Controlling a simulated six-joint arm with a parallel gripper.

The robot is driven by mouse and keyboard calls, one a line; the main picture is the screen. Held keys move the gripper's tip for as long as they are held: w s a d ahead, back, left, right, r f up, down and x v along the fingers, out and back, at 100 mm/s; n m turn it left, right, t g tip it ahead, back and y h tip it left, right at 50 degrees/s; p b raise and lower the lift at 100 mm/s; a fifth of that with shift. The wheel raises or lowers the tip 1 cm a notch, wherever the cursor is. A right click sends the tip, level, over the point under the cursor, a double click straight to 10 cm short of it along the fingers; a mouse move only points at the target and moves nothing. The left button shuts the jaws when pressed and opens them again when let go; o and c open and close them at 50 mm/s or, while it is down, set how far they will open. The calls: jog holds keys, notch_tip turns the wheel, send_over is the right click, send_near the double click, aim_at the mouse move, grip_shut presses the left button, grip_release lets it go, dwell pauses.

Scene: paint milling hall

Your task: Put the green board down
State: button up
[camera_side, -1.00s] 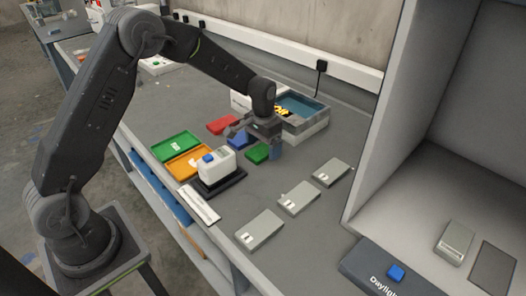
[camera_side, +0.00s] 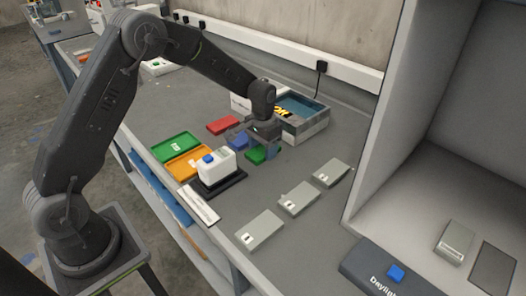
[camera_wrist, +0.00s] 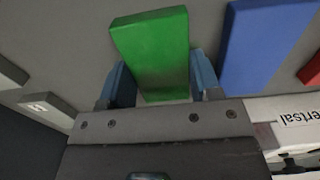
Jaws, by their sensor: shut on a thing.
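The green board (camera_wrist: 152,48) is a flat rectangular piece between the two blue fingers of my gripper (camera_wrist: 158,72) in the wrist view. In the side view my gripper (camera_side: 263,145) points down over the bench, and the green board (camera_side: 254,156) shows low beside its fingers. The gripper is shut on the board. I cannot tell whether the board's underside touches the bench. The blue board (camera_wrist: 262,42) lies right next to it in the wrist view, apart from it. In the side view the blue board (camera_side: 237,143) is partly hidden by my gripper.
A red board (camera_side: 222,125) lies beyond the blue one. Green (camera_side: 176,147) and orange (camera_side: 184,162) trays lie to the left, by a white device (camera_side: 216,164) on a black base. Several grey plates (camera_side: 298,198) lie in front. An open box (camera_side: 303,122) stands behind my gripper.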

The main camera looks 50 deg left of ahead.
aim_at(256, 153)
jog(key=shift+r, duration=0.1)
jog(key=shift+r, duration=0.55)
notch_tip(256, 153, up, 3)
jog(key=s+a+r, duration=0.6)
jog(key=a, duration=0.3)
jog(key=w+d+f, duration=0.1)
jog(key=d+f, duration=0.1)
jog(key=d, duration=0.1)
jog(key=w+d+f, duration=0.1)
jog(key=d+f, duration=0.2)
jog(key=w+d+f, duration=0.1)
jog(key=d+f, duration=0.2)
jog(key=shift+w, duration=0.2)
jog(key=s+a+r, duration=0.3)
jog(key=a+r, duration=0.5)
jog(key=a, duration=0.2)
jog(key=shift+s+r, duration=0.2)
jog(key=shift+r, duration=0.2)
